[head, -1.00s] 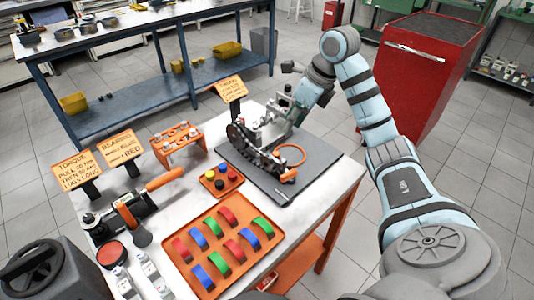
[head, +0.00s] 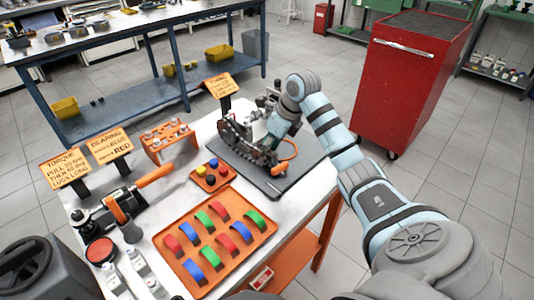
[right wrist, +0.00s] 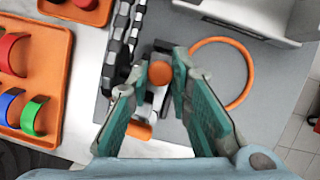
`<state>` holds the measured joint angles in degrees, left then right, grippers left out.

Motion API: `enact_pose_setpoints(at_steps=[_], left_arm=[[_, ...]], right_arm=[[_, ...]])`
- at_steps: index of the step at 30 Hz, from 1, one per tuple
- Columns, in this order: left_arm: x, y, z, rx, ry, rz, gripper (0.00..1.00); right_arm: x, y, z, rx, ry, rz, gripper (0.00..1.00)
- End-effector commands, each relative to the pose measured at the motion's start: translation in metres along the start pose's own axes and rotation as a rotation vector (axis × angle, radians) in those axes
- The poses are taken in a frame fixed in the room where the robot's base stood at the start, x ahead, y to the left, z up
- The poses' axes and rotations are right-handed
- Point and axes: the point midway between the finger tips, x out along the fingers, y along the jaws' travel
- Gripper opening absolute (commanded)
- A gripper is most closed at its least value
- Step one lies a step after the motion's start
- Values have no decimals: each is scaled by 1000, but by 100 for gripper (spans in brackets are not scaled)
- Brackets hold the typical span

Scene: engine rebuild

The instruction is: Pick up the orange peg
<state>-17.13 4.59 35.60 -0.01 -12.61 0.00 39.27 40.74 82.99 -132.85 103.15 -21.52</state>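In the right wrist view, a round orange top, which looks like the orange peg (right wrist: 160,73), lies between my right gripper's (right wrist: 163,64) two teal fingertips. The fingers stand on either side of it, very close; I cannot tell whether they touch it. In the head view my right gripper (head: 268,136) points down over the grey mat (head: 297,178), beside the dark crankshaft-like part (head: 233,140), and hides the round top. A second orange piece (right wrist: 139,130) lies nearer me on the mat; it also shows in the head view (head: 279,170). My left gripper is not in view.
An orange ring (right wrist: 246,62) lies right of the fingers. A large orange tray (head: 262,236) of coloured arcs and a small tray (head: 224,183) stand to the left. Sign stands and an orange rack (head: 160,152) are further left. A red cabinet (head: 405,90) stands beyond the table.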

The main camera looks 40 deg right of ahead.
Motion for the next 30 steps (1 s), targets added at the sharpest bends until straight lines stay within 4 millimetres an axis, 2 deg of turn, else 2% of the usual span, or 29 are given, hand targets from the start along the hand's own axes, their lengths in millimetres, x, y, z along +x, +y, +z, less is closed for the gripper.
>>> enact_pose_setpoints(at_steps=[9, 14, 17, 23, 24, 27, 30], left_arm=[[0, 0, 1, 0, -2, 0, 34], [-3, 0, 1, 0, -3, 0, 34], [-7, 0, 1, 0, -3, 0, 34], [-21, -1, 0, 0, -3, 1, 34], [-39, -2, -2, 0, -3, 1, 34], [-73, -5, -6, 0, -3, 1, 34], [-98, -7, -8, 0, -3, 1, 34]], right_arm=[[-1, 0, 1, 0, -1, 0, 0], [-13, 0, 6, -1, -3, 0, 0], [-31, 0, 13, -2, -4, -1, 0], [-88, 0, 38, -1, -6, -2, 0], [-108, 0, 45, 0, -4, 0, 0], [-142, 0, 59, 0, -1, 0, 0], [-164, 0, 68, 0, -1, 0, 0]])
